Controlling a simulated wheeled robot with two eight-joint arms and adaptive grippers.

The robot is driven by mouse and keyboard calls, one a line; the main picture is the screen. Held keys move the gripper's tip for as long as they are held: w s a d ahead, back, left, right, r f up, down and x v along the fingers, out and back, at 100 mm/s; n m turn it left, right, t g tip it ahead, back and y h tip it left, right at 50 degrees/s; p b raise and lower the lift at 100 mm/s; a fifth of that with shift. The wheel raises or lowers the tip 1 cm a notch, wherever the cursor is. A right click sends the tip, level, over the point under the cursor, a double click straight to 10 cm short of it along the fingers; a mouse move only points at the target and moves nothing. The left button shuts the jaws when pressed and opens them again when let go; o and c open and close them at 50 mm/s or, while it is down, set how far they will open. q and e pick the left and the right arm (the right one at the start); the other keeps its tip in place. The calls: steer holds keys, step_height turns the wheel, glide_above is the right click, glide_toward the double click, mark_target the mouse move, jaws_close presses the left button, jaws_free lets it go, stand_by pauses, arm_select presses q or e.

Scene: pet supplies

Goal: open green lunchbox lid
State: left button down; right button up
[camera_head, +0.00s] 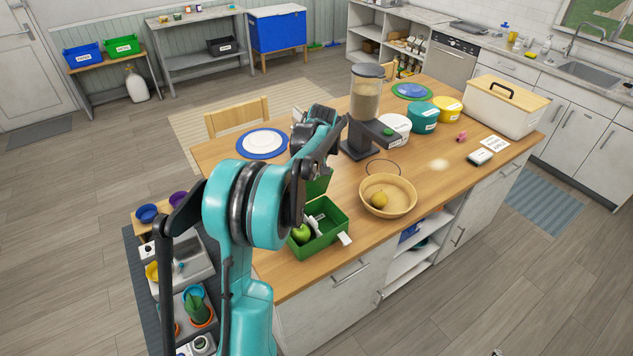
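The green lunchbox (331,234) sits near the front edge of the wooden island counter (290,275). Its inside is visible, with a green apple (301,233) and something white in it. A green panel (318,186), which looks like the lid, stands raised at the back of the box, partly hidden by my arm. My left arm crosses in front, and its dark gripper (299,214) reaches down at the box's left back side, close to the lid. The arm hides most of the fingers; contact and opening are unclear. My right gripper is out of view.
A wooden bowl with a pear (379,200) stands right of the box. A food dispenser (366,95) stands behind. A blue plate (262,142) lies at the back left. Several canisters and a white bin (500,106) stand at the right. The counter's front right is fairly clear.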

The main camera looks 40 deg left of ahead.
arm_select(q)
steer(key=w+a+h+p, duration=0.1)
steer(key=w+a+h, duration=0.1)
steer(key=a, duration=0.3)
steer(key=shift+a+r+g, duration=0.25)
steer(key=shift+a+g, duration=0.15)
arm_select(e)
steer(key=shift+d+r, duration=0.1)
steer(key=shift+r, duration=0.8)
arm_select(q)
steer(key=shift+w, duration=0.1)
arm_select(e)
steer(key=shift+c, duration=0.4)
